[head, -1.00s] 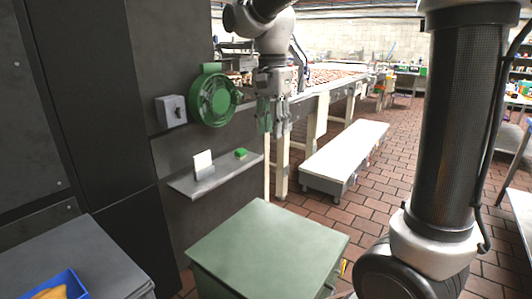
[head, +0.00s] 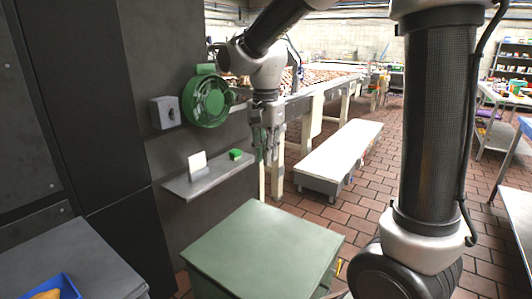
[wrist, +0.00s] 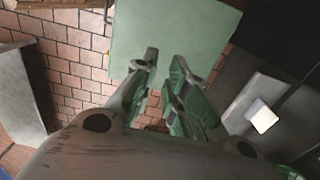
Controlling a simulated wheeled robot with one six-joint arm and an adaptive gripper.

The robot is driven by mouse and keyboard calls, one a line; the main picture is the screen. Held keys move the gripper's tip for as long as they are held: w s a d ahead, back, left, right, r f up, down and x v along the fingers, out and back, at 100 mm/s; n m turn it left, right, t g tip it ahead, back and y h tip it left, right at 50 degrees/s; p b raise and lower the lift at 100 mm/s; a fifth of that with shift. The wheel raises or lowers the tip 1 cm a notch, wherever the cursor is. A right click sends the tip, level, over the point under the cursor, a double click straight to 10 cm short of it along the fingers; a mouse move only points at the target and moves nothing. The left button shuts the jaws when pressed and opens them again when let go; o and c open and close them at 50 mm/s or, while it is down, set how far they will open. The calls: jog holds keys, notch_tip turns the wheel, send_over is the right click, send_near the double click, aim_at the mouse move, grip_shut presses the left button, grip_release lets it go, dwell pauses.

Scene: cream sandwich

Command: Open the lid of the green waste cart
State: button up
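The green waste cart (head: 262,254) stands on the floor at the bottom centre of the head view. Its flat green lid lies shut on top; the lid also shows at the top of the wrist view (wrist: 172,28). My gripper (head: 268,158) hangs pointing down in the head view, above and behind the cart, apart from the lid. In the wrist view my gripper (wrist: 165,62) has its two fingers spread with a gap between them and nothing held.
A wall shelf (head: 208,178) with a white card (head: 197,162) and a small green block (head: 236,154) is left of my gripper. A green hose reel (head: 207,100) hangs above it. A low white bench (head: 335,158) stands behind. A grey counter (head: 70,258) is at the lower left.

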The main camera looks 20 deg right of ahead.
grip_shut()
jog(key=o, duration=0.6)
grip_release()
jog(key=shift+o, duration=0.2)
notch_tip(320, 180, up, 12)
jog(key=shift+c, duration=0.2)
